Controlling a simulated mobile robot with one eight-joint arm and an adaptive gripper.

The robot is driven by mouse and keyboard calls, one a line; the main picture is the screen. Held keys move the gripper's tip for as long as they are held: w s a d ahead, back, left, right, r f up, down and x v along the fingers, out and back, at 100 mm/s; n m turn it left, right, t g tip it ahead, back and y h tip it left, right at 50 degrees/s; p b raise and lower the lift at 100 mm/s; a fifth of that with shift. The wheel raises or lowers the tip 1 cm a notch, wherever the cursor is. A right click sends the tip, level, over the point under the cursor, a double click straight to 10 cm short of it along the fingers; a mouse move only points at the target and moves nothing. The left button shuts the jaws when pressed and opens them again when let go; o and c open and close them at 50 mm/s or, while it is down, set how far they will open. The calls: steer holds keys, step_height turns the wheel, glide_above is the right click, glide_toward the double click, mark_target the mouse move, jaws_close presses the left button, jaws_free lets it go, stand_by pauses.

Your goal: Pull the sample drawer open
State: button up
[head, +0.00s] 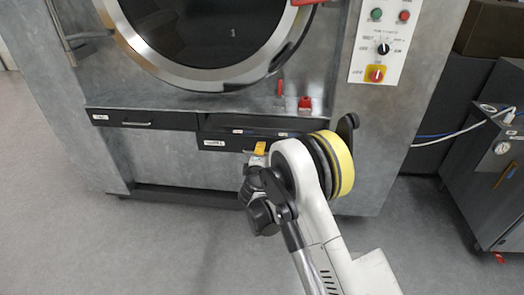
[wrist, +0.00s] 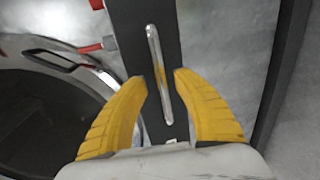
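A long silver handle (wrist: 154,45) on a dark drawer front (wrist: 128,15) runs between the fingertips, one on either side. I cannot tell whether either finger touches it.
The round washer door (head: 210,75) is above the drawers, with red levers (head: 305,103) just above the right section. A control panel (head: 385,40) is at upper right. A grey cabinet (head: 485,150) with cables stands right. The floor (head: 80,245) at left is clear.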

steer(key=v, duration=1)
steer(key=x, duration=0.9)
steer(key=shift+w+d+f, duration=0.1)
steer(key=shift+w+f, duration=0.25)
steer(key=shift+w, duration=0.35)
